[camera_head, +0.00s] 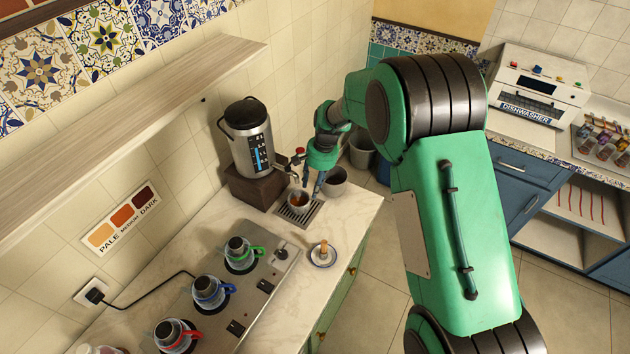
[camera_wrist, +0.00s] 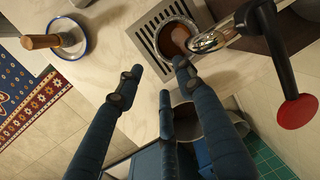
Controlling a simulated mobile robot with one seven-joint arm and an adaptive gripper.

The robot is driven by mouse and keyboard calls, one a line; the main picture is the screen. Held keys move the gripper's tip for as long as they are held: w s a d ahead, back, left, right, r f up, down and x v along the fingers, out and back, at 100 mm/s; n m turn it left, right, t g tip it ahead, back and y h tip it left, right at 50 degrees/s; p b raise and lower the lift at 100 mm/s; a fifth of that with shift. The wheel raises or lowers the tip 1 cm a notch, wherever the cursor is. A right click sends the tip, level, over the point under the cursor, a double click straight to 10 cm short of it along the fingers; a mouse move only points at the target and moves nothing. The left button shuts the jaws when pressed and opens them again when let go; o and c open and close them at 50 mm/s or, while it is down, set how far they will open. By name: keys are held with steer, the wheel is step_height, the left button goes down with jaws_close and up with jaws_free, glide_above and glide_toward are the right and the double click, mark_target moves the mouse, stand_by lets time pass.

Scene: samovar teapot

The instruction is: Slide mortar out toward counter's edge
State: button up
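My gripper (camera_head: 311,186) points down beside the tap, just right of the cup. Its fingers (camera_wrist: 158,78) are spread and empty, apart from the cup and dish.
The samovar (camera_head: 248,140) stands on a brown block; its tap (camera_wrist: 210,40) and red knob (camera_wrist: 297,112) are close to my fingers. A dark-mouthed grey container (camera_head: 336,181) is by the counter's edge. A burner plate with several small pots (camera_head: 210,291) lies front left. Counter around the dish is clear.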

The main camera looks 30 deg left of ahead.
mark_target(299, 203)
steer(key=f, duration=0.3)
steer(key=a+f, duration=0.1)
steer(key=f, duration=0.3)
steer(key=s+f, duration=0.1)
steer(key=f, duration=0.2)
steer(key=shift+s+a+f, duration=0.1)
steer(key=shift+a+f, duration=0.1)
steer(key=shift+f, duration=0.1)
jaws_close()
